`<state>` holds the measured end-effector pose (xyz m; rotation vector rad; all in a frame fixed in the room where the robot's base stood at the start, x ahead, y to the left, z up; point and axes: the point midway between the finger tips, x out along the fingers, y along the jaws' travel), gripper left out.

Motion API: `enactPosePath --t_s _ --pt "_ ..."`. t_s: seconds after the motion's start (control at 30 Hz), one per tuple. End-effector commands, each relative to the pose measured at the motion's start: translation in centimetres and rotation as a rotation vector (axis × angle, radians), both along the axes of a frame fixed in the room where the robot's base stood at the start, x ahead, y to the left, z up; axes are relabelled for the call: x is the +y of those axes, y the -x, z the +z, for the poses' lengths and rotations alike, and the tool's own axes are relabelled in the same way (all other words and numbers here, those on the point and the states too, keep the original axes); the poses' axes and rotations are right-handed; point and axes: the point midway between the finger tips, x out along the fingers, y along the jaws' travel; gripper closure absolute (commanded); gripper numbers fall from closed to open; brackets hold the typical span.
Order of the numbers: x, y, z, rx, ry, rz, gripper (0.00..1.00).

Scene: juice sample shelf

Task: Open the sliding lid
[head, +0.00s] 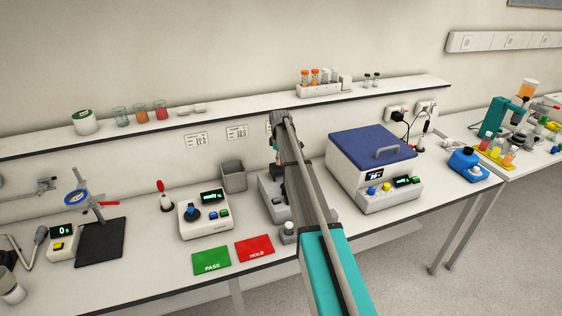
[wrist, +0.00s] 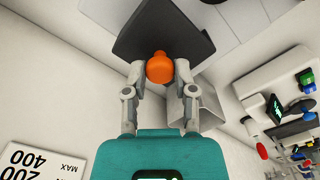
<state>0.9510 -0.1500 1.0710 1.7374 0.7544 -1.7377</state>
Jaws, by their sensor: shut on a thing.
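The box-shaped device (head: 385,196) on the bench right of my arm has a blue lid (head: 358,146) with a grey handle (head: 390,152) on top. The lid looks closed over the box. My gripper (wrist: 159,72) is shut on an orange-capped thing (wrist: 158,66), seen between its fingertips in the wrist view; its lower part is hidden. In the head view my gripper is mostly hidden by my arm, left of and apart from the blue-lidded device. The lid is not visible in the wrist view.
A grey bin (head: 233,177) and a device with a green display (head: 205,220) stand left of my arm. A wall shelf (head: 230,118) holds a rack (head: 325,90) of orange-capped tubes. Green (head: 211,261) and red (head: 254,249) cards lie at the front edge.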

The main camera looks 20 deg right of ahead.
Motion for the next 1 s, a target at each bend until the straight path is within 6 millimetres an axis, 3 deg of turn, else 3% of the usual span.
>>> enactPosePath --t_s 0.03,0.07,0.23,0.73,1.0 --pt "0.0 0.0 0.0 0.0 0.0 -0.001 1.0" --pt "0.0 0.0 0.0 0.0 0.0 -0.001 0.63" --pt "0.0 0.0 0.0 0.0 0.0 0.0 0.31" --pt "0.0 0.3 0.0 0.0 0.0 0.0 0.3" --pt "0.0 2.3 0.0 0.0 0.0 -0.001 0.3"
